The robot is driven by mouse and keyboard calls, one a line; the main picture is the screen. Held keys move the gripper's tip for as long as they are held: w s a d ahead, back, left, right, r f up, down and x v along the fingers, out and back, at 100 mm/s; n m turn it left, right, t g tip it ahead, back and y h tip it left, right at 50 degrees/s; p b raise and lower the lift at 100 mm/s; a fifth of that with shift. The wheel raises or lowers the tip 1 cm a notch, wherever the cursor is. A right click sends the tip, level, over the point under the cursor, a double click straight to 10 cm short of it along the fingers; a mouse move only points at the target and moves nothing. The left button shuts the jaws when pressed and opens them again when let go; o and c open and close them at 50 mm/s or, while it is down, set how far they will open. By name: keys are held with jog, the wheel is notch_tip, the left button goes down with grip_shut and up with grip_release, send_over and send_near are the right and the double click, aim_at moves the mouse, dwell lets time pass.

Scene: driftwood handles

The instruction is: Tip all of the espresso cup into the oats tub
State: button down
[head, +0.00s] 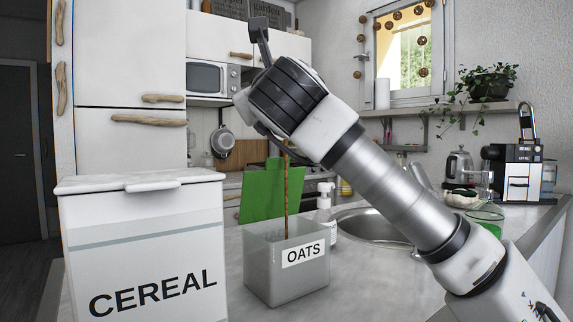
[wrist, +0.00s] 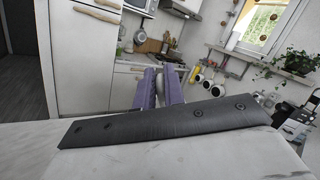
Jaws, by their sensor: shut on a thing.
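The oats tub (head: 262,278) is a grey, open-topped square tub with an OATS label, standing upright on the counter. A thin brown stream (head: 286,190) runs straight down from under my arm's end into the tub. My gripper is mostly hidden behind my wrist in the head view, above the tub. In the wrist view my gripper (wrist: 161,78) shows two purple fingers shut around a pale grey thing, which I take to be the espresso cup (wrist: 164,75). The cup's shape and contents are hidden. The tub's fill level cannot be seen.
A large white CEREAL box (head: 145,250) stands close at the left. A green board (head: 258,192) and a white pump bottle (head: 326,210) are behind the tub. A sink (head: 370,226), green glass (head: 487,217) and coffee machine (head: 517,170) are to the right.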

jog(key=shift+s+d+f+t+b, duration=0.15)
jog(key=shift+s+t+b, duration=0.8)
jog(key=shift+b, duration=2.1)
jog(key=w+r+g+p, duration=0.1)
jog(key=p, duration=0.3)
jog(key=w+g+p, duration=0.1)
jog(key=p, duration=0.4)
jog(key=shift+w+a+r, duration=0.1)
jog(key=shift+a+r, duration=0.1)
jog(key=shift+r, duration=0.2)
jog(key=shift+w+g+p, duration=0.3)
jog(key=shift+g+p, duration=0.05)
jog(key=shift+p, duration=0.65)
jog(key=shift+w+f+g+p, duration=0.15)
jog(key=shift+f+g+p, duration=0.15)
jog(key=shift+f+p, duration=0.1)
jog(key=shift+f+b, duration=0.3)
jog(key=shift+w+p, duration=0.1)
jog(key=shift+p, duration=0.2)
jog(key=shift+r+p, duration=0.1)
jog(key=shift+p, duration=0.25)
